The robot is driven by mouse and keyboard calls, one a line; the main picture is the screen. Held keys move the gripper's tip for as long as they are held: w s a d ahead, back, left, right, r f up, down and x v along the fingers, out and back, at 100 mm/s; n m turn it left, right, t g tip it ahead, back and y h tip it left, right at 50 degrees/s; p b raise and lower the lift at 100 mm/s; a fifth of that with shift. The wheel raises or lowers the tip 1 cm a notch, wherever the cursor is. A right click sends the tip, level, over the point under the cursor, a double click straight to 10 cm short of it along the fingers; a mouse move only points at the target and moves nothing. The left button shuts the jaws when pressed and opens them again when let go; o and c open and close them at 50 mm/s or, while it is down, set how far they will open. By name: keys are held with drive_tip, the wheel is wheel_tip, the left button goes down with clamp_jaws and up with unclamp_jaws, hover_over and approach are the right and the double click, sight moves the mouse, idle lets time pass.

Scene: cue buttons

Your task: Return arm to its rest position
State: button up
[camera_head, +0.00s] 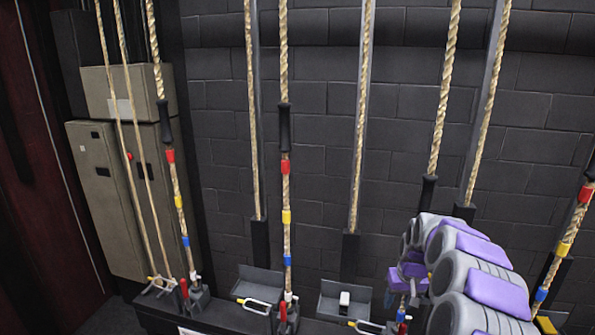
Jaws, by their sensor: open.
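My arm (470,285), grey with purple panels, reaches in from the lower right toward the rail at the wall. My gripper (408,282) is at its far end, near a rope's lower end with red and blue marks. The gripper is open. It is small and partly covered by my arm, so I cannot tell whether it touches the rope or the rail. I see nothing held in it.
Several ropes with coloured bands (287,217) hang before a dark block wall (320,130). A dark rail below carries brackets (258,283), red-handled levers (184,290) and a small white block (345,298). Beige cabinets (105,190) stand left, beside a dark red curtain (35,170).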

drive_tip(key=s+a+r+n+g, duration=0.1)
drive_tip(key=s+a+r, duration=0.4)
drive_tip(key=s+a, duration=0.3)
drive_tip(key=s+a+r+n+g, duration=0.1)
drive_tip(key=s+a+r, duration=0.45)
drive_tip(key=s, duration=0.45)
drive_tip(key=s+a+f+m+g, duration=0.1)
drive_tip(key=s+a, duration=0.1)
drive_tip(key=s, duration=2.5)
drive_tip(key=shift+a+g+h, duration=0.3)
drive_tip(key=shift+a, duration=0.05)
drive_tip(key=shift+f, duration=0.1)
